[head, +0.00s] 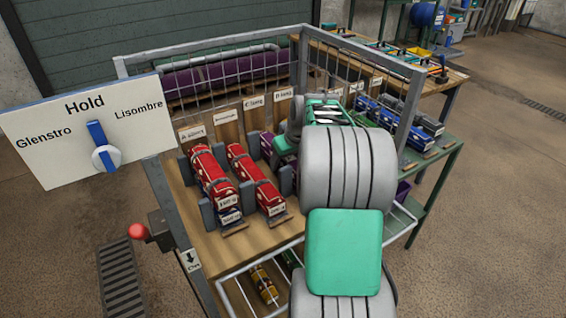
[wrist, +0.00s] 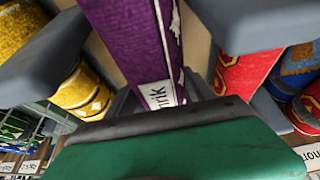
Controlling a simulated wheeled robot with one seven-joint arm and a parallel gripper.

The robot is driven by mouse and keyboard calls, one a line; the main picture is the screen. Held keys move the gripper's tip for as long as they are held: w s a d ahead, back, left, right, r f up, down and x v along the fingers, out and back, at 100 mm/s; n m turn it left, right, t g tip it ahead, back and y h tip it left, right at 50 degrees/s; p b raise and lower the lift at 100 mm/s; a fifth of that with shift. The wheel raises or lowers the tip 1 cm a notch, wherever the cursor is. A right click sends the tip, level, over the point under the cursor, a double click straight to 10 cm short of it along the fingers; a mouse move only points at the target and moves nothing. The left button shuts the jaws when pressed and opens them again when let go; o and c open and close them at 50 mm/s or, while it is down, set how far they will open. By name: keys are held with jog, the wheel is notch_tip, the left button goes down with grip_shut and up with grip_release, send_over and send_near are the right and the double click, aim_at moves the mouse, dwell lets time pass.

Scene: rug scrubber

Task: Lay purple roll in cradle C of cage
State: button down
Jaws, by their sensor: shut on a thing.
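The cage (head: 205,50) is a grey metal frame with mesh and a wooden deck with paired grey cradle posts. The purple roll (head: 267,146) shows partly beside my gripper (head: 290,142), in line with the third card from the left, which seems to read C (head: 254,102). In the wrist view the purple roll (wrist: 140,40) with a white label runs between the grey fingers of my gripper (wrist: 150,50), which is shut on it. My arm hides much of the roll and cradle C. I cannot tell whether the roll touches the cradle.
Two red rolls (head: 212,178) (head: 255,180) lie in the cradles to the left. Yellow rolls (wrist: 85,95) show beside the purple one in the wrist view. A green side table (head: 440,150) holds blue and grey rolls. A dial panel (head: 85,130) stands at the left.

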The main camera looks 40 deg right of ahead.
jog(key=shift+f, duration=0.15)
jog(key=shift+c, duration=1.9)
grip_release()
jog(key=shift+r, duration=0.35)
jog(key=p+v, duration=0.2)
jog(key=v, duration=0.9)
jog(key=shift+s+r, duration=0.2)
jog(key=shift+r, duration=0.1)
